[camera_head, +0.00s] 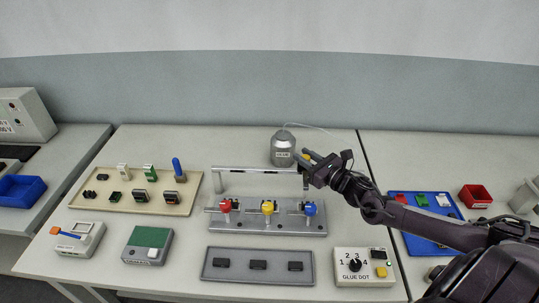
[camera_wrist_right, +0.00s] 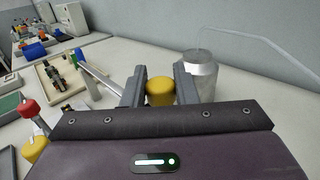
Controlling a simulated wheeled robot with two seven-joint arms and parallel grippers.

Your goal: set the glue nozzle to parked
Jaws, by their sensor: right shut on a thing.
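A grey metal pot labelled GLUE (camera_head: 284,150) stands at the back of the middle table; it also shows in the right wrist view (camera_wrist_right: 199,75). A thin pale tube runs from its top. A silver rail on posts (camera_head: 255,169) stands in front of it. My right gripper (camera_head: 308,158) is at the rail's right end, beside the pot. It is shut on a yellow knob (camera_wrist_right: 160,92), which shows between its fingers in the wrist view. The nozzle itself is hidden or too small to tell apart. My left gripper is not in view.
Below the rail, a grey fixture (camera_head: 287,229) holds red, yellow and blue knobs. In front lie a dark grey tray (camera_head: 218,276) and a GLUE DOT dial box (camera_head: 345,280). A beige tray (camera_head: 105,209) holds connectors at left.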

